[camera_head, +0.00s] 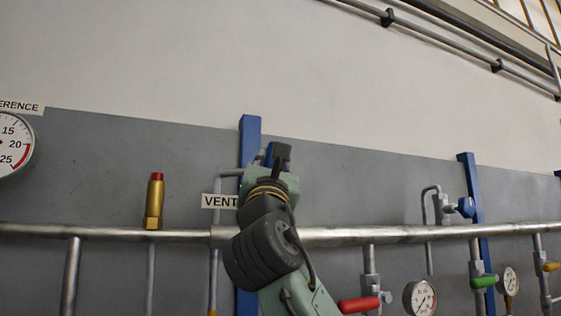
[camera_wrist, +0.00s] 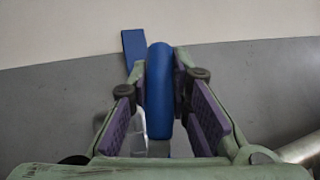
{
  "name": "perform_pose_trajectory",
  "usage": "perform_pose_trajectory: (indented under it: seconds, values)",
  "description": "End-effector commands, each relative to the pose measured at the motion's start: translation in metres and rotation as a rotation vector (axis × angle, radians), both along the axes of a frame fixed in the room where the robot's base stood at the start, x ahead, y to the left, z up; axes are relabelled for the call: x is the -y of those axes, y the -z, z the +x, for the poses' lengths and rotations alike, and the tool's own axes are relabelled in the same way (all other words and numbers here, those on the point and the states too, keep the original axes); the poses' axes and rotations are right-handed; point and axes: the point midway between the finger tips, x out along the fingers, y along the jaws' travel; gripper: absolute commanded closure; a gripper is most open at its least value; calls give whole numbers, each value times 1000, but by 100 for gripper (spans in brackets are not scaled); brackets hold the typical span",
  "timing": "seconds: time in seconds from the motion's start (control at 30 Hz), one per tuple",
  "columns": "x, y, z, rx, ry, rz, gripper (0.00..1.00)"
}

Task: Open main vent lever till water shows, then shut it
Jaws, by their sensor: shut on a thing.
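The blue vent lever (camera_wrist: 160,90) stands between the purple-padded fingers of my gripper (camera_wrist: 165,115) in the wrist view. My gripper is shut on it, and the lever sticks up past the pads. In the head view my gripper (camera_head: 276,160) is in front of the blue post, just right of the VENT label (camera_head: 218,201). There my wrist and gripper hide most of the lever and its valve body. A thin bent vent pipe (camera_head: 213,255) runs down left of my arm. I see no water on the part of it that shows.
A thick grey header pipe (camera_head: 400,235) runs across behind my arm. A brass relief valve (camera_head: 154,203) stands on it at left. A large gauge (camera_head: 12,144) hangs at far left. At right are a red lever (camera_head: 358,305), a green lever (camera_head: 484,282), another blue lever (camera_head: 466,207) and small gauges (camera_head: 420,298).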

Motion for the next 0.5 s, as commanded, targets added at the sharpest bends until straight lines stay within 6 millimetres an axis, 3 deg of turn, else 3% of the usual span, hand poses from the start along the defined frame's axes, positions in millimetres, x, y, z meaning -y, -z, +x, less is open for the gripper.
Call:
perform_pose_trajectory:
  seconds: [0.5]
  values:
    - [-17, -2, -8, 89, -2, -204, 100]
